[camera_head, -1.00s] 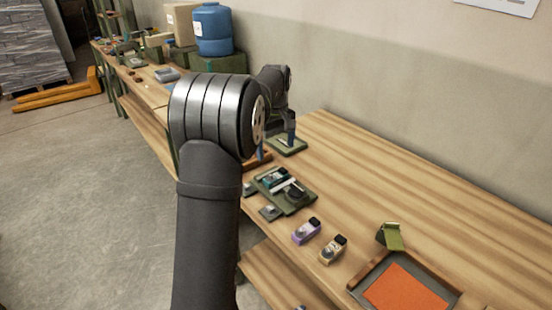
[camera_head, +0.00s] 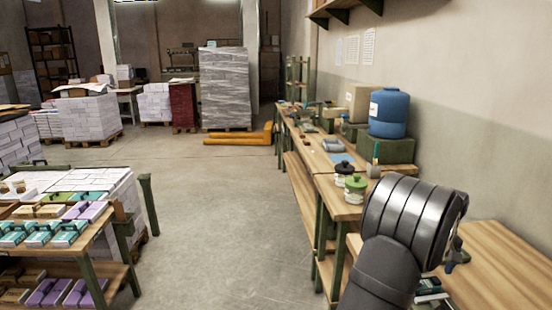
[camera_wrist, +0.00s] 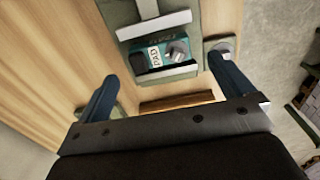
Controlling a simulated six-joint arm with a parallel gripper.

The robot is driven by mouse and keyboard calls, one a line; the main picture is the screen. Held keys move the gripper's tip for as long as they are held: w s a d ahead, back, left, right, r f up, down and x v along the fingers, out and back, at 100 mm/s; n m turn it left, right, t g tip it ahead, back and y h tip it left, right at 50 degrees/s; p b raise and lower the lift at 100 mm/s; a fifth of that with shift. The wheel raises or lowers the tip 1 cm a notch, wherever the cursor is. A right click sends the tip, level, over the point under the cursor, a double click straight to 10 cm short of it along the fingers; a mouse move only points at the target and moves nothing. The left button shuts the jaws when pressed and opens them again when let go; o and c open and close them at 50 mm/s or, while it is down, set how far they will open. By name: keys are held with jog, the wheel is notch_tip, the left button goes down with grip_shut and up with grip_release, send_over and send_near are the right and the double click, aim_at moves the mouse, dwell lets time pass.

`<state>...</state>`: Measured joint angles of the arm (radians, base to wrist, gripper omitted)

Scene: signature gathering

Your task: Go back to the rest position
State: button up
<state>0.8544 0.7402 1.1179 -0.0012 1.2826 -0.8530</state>
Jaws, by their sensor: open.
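My gripper (camera_wrist: 163,70) shows in the wrist view with its two blue fingers wide apart and nothing held between them. Beyond the fingers is a teal device marked PAD (camera_wrist: 160,54), lying in a grey-green holder on the wooden bench. A brown wooden strip (camera_wrist: 177,101) lies on the bench between the fingers in the picture. Whether the fingers touch anything below cannot be told.
The wooden bench (camera_head: 500,262) runs along the right wall. Two lidded jars (camera_head: 355,188) and a blue barrel (camera_head: 389,113) stand farther along. A table with coloured boxes (camera_head: 70,232) stands at left. The floor (camera_head: 220,210) between is clear.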

notch_tip(320, 180, down, 5)
jog(key=shift+f, duration=0.15)
notch_tip(320, 180, up, 3)
jog(key=shift+f, duration=0.15)
jog(key=shift+r, duration=0.6)
